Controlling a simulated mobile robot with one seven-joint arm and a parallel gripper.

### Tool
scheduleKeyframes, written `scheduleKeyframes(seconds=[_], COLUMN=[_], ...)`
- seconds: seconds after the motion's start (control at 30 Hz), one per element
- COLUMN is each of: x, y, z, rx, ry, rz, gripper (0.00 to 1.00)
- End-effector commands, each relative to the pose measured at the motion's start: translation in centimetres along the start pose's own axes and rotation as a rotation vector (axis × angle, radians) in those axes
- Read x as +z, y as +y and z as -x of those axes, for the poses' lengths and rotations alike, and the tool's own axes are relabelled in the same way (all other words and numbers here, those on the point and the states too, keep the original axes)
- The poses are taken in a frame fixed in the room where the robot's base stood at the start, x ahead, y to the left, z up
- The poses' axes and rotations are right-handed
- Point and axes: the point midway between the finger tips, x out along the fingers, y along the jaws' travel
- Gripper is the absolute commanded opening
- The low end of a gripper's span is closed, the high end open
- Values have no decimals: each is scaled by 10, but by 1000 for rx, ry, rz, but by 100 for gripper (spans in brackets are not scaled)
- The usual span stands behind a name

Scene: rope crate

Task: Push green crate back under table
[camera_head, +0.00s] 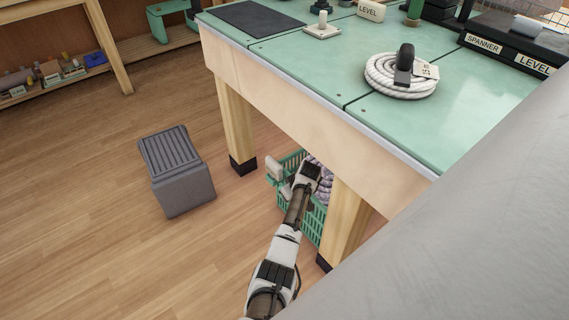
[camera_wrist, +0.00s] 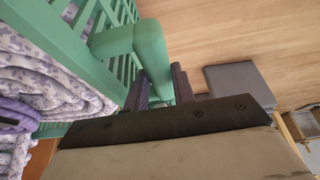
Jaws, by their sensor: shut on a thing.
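The green crate (camera_head: 311,222) stands on the floor between the table legs, partly under the table edge. It is slatted and holds patterned cloth or rope-like bundles (camera_head: 321,179). My arm reaches down to it and hides part of its front. In the wrist view the crate's green slatted wall (camera_wrist: 97,22) and a thick rim part fill the upper left. My gripper (camera_wrist: 160,85) is shut on the crate's green rim, with a dark finger on each side of it. The wrist housing hides the lower part of the grip.
The green-topped table (camera_head: 290,70) overhangs the crate, with wooden legs (camera_head: 236,125) on either side. A grey step stool (camera_head: 176,170) stands on the floor to the left and also shows in the wrist view (camera_wrist: 239,85). A coiled white rope (camera_head: 385,80) lies on the tabletop.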

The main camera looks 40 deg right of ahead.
Motion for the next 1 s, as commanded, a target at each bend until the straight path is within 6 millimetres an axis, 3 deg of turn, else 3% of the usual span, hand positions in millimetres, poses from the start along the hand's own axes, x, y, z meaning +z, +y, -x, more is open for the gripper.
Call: scheduleKeyframes(seconds=[0.5,0.53,0.7,1.0], x=[-2,-2,-1,-1], y=[7,6,6,5], z=[1,1,0,0], rx=[4,4,2,0], ry=[3,3,2,1], rz=[0,0,0,0], gripper=[0,27,47,47])
